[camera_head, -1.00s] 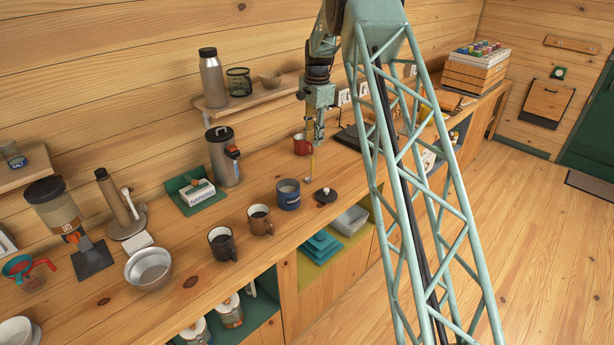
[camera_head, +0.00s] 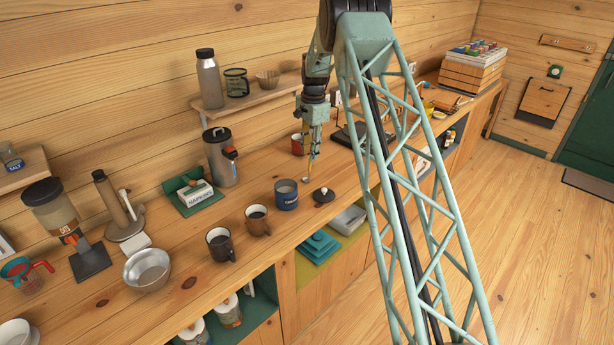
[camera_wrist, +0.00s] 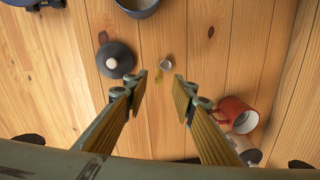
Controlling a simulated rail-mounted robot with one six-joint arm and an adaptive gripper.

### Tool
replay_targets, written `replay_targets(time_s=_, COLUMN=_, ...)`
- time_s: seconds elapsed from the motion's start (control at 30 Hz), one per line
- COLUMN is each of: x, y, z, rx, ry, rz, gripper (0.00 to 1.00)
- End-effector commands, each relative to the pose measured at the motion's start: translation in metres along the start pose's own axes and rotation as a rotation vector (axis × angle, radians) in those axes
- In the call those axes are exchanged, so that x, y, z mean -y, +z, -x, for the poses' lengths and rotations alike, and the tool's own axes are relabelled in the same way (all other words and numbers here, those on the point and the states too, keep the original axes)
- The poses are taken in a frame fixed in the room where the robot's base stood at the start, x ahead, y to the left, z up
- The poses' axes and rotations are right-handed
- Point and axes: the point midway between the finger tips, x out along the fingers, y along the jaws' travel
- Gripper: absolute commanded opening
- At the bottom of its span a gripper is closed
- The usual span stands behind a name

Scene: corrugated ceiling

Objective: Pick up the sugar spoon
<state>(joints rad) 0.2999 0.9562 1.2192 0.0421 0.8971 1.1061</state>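The sugar spoon shows in the wrist view as a small silver bowl (camera_wrist: 166,65) with a short yellowish handle running down from it. It lies on the wooden counter, and its bowl is a small spot in the head view (camera_head: 306,180). My gripper (camera_wrist: 160,90) is open and empty, its two fingers apart and pointing down at the counter. The spoon appears just beyond the fingertips, roughly in line with the gap. The remaining height above it is hard to judge. In the head view my gripper (camera_head: 311,155) is over the counter, close above the spoon.
A dark lid with a pale knob (camera_wrist: 115,60) lies left of the spoon. A blue mug (camera_head: 286,194) stands near the lid. A red mug (camera_wrist: 238,115) is close to the right finger. Dark mugs (camera_head: 221,244) and a napkin holder (camera_head: 196,192) stand further left.

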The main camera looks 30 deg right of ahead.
Motion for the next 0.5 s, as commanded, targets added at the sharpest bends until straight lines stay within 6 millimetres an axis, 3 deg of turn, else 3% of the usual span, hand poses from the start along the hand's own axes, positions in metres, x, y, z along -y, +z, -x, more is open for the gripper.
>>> replay_targets(time_s=0.2, x=0.0, y=0.0, z=-0.016, rx=0.0, ry=0.0, rz=0.0, gripper=0.24)
replay_targets(time_s=0.5, x=0.0, y=0.0, z=-0.017, rx=0.0, ry=0.0, rz=0.0, gripper=0.24)
